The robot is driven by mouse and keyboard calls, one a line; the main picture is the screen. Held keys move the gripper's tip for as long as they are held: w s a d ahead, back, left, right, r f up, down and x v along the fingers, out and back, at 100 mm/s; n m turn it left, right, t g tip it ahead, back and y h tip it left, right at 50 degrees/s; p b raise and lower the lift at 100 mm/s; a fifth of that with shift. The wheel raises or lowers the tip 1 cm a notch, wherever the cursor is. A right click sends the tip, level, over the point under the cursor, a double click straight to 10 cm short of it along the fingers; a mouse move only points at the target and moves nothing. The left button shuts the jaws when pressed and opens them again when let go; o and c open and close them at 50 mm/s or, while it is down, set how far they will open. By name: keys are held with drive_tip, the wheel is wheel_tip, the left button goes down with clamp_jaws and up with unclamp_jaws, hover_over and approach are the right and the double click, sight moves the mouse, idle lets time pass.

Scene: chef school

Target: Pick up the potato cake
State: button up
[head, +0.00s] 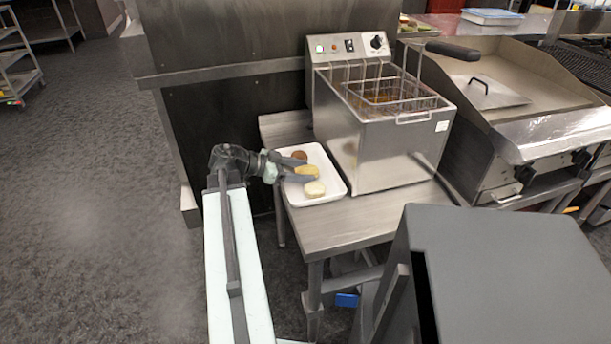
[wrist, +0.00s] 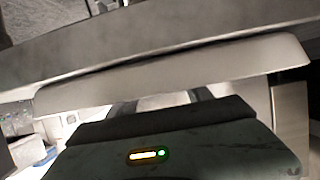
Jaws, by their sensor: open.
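A white tray (head: 335,187) holds a golden-yellow piece (head: 309,171), a brown round piece (head: 299,155) and a pale cream round piece (head: 314,188). The yellow one looks most like the potato cake, but I cannot be sure. My gripper (head: 299,171) is open over the tray, its fingers reaching in from the left around or just above the yellow piece. I cannot tell whether they touch it. In the wrist view, the tray (wrist: 190,80) shows as a pale band beyond my gripper, and none of the food is visible.
The tray lies on a steel table (head: 345,230). A deep fryer (head: 385,140) with wire baskets stands close on its right. A dark panel (head: 235,130) rises behind, and a griddle (head: 530,90) is at the right. Open floor (head: 90,200) lies to the left.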

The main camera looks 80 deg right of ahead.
sight(302, 170)
drive_tip(key=c, duration=1.1)
wheel_tip(302, 170, up, 10)
drive_tip(key=p, duration=1)
drive_tip(key=shift+r, duration=0.15)
drive_tip(key=shift+c, duration=0.2)
